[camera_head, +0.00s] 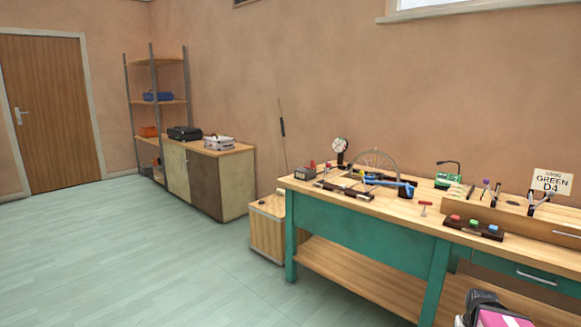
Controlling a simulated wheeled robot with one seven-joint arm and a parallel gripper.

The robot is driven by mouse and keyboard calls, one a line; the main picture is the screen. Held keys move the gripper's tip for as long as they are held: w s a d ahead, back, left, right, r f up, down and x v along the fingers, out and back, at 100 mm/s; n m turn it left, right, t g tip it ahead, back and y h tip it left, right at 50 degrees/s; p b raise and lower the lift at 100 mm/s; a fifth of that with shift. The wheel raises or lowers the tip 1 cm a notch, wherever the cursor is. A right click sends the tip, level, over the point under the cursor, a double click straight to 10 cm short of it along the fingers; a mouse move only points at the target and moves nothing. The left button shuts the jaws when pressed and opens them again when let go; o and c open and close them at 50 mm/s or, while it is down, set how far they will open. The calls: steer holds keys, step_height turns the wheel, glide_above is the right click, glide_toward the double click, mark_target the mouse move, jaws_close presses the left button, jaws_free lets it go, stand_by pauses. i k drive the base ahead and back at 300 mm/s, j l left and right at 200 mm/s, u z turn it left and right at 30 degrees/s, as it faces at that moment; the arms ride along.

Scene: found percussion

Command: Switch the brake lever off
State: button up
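No part is clearly recognisable as the brake lever at this distance. A spoked wheel (375,159) stands upright at the back of the workbench (397,227). A blue part (402,188) with dark pieces lies in front of the wheel, and I cannot tell whether it carries a lever. A thin rod with a black grip (282,121) stands upright against the wall, left of the bench. I cannot tell which way any lever is set. My gripper does not show in this view.
A wooden box (267,232) stands on the floor left of the bench. A block with red, green and blue buttons (473,228) lies near the bench's front edge. The floor at left is clear.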

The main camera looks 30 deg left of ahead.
mark_target(328, 165)
steer(key=i+j+u, duration=0.3)
steer(key=u, duration=0.15)
steer(key=i+j+u, duration=0.15)
steer(key=i+u, duration=0.3)
steer(key=i+j, duration=0.1)
steer(key=i, duration=0.75)
steer(key=k+l, duration=0.15)
steer(key=k, duration=0.25)
steer(key=i+j, duration=0.15)
steer(key=i, duration=0.25)
steer(key=j+u, duration=0.05)
